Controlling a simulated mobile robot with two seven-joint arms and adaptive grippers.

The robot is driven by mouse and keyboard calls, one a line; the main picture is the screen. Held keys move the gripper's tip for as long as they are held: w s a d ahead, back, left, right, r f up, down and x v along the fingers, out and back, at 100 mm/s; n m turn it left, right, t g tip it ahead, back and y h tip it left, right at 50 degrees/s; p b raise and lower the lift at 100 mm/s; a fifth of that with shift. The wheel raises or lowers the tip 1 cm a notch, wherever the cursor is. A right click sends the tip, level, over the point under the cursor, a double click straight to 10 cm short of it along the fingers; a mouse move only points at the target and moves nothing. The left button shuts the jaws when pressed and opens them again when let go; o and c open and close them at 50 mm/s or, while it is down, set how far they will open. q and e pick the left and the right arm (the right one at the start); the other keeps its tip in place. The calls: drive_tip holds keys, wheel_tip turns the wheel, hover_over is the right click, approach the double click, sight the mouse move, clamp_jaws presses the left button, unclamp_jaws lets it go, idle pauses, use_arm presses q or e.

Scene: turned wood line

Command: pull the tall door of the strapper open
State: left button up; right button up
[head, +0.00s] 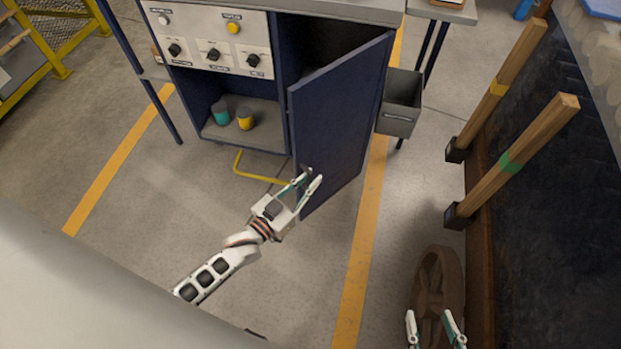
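The tall door (338,116) of the strapper is dark blue and stands partly open, swung out from the cabinet toward me. A dark gap shows behind its top edge. The strapper (210,40) has a pale panel with knobs and buttons. My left gripper (308,183) is at the lower left edge of the door, its fingers apart. One finger is close to the door's edge; I cannot tell whether it touches. The door's handle cannot be made out. My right gripper (436,328) is at the bottom right, fingers apart and empty, away from the door.
A grey bin (400,102) hangs right of the door. Green and yellow containers (245,118) stand on the lower shelf. A yellow bar (258,175) sits low in front. Wooden posts (520,145) and a brown wheel-like object (437,285) are at right. Floor before the door is clear.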

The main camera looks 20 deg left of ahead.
use_arm(q)
drive_tip(key=v, duration=1.1)
drive_tip(key=shift+s, duration=0.25)
use_arm(e)
drive_tip(key=shift+r, duration=0.1)
use_arm(q)
clamp_jaws()
drive_tip(key=w+a+r+n+g+h+p, duration=0.25)
drive_tip(key=a+r+n, duration=0.45)
drive_tip(key=r, duration=0.4)
drive_tip(key=w+a+r+n+g+h+p, duration=0.1)
drive_tip(key=w+a+r+n+h, duration=0.25)
drive_tip(key=a+r+n, duration=0.55)
drive_tip(key=w+d+r+m+b, duration=0.2)
drive_tip(key=w+d, duration=0.3)
drive_tip(key=d, duration=0.6)
drive_tip(key=shift+w+d+m+b, duration=0.15)
drive_tip(key=shift+w+m+b, duration=0.15)
drive_tip(key=shift+w, duration=0.05)
use_arm(e)
drive_tip(key=shift+s+d+f, duration=0.1)
drive_tip(key=shift+d+f, duration=0.1)
drive_tip(key=shift+d, duration=0.2)
